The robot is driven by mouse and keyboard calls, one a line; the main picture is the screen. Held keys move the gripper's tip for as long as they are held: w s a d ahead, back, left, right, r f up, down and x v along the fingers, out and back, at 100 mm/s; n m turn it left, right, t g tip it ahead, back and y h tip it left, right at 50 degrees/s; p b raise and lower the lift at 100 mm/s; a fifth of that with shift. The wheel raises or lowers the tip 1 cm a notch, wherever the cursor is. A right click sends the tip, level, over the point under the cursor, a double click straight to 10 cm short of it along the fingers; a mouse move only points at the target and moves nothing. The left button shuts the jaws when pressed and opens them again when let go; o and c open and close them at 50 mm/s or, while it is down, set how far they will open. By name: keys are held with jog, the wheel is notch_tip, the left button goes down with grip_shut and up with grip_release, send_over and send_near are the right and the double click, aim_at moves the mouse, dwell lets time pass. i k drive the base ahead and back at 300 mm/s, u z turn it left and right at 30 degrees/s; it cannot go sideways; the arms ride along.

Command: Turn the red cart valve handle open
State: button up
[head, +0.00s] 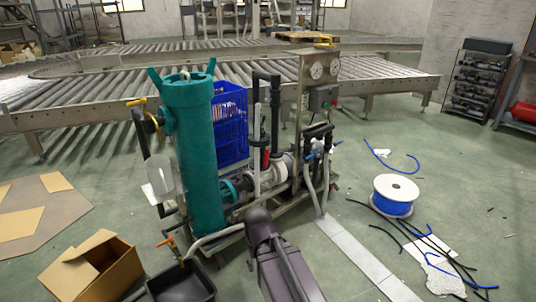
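The cart (303,206) stands in the middle of the head view and carries a tall teal filter cylinder (190,150), a pump and pipes. A small red valve handle (266,156) shows upright among the dark pipes, right of the blue crate. Its exact angle is too small to tell. A yellow handle (137,101) sits at the cylinder's upper left, and an orange handle (165,241) is low at the cart's front. A dark arm link of mine rises from the bottom centre in front of the cart. I cannot make out my gripper's fingers.
A roller conveyor (390,78) runs behind the cart. An open cardboard box (105,262) and a black tray (182,284) are at the front left. A blue cable spool (396,196) and loose cables lie on the floor at right.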

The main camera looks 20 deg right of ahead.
aim_at(266, 156)
jog(key=z, duration=0.05)
jog(key=i, duration=0.95)
jog(key=u, duration=0.05)
